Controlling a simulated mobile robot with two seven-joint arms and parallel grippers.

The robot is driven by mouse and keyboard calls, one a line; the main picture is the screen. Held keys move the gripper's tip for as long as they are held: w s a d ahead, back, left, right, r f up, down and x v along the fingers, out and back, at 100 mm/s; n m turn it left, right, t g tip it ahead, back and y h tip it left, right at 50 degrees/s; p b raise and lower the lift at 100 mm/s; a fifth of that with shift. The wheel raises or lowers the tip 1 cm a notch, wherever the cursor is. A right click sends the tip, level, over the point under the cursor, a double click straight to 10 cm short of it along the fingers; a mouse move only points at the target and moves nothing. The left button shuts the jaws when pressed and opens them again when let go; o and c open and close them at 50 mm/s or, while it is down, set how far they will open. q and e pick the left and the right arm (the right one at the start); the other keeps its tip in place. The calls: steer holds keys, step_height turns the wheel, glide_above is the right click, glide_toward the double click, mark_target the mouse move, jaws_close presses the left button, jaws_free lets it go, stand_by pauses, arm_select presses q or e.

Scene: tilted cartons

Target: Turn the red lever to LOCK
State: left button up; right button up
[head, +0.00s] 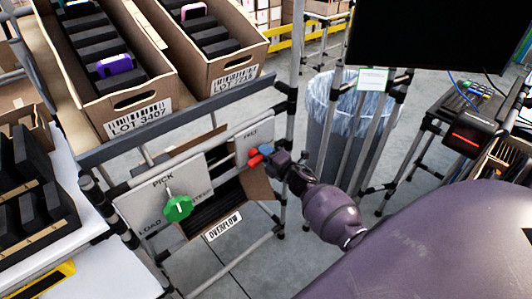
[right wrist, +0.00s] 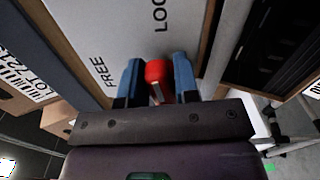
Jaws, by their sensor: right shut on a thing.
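The red lever (head: 255,159) is on a grey panel (head: 256,134) at the right of the rack's lower front. In the right wrist view the red lever (right wrist: 156,72) sits between the two blue fingers of my right gripper (right wrist: 158,80). The gripper is shut on it. In the head view my right gripper (head: 267,154) comes to the lever from the right. The panel reads FREE on the left and LOC, cut off, higher up to the right in the wrist view. The lever's base is partly hidden by the fingers. My left gripper is not in view.
A second panel (head: 160,192) with a green knob (head: 178,207) is to the left, marked PICK and LOAD. An OVERFLOW carton (head: 262,185) sits between the panels. Tilted cartons (head: 152,112) stand above. A lined bin (head: 338,95) stands behind my right arm.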

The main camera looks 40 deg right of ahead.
steer(key=shift+s+f+m, duration=0.1)
steer(key=shift+f+m, duration=0.2)
steer(key=shift+m, duration=0.3)
steer(key=shift+a, duration=0.1)
steer(key=o, duration=0.8)
steer(key=shift+r, duration=0.1)
steer(key=s, duration=0.7)
steer(key=s+d, duration=0.1)
steer(key=s, duration=0.2)
steer(key=shift+s+p, duration=0.35)
steer(key=shift+p, duration=0.05)
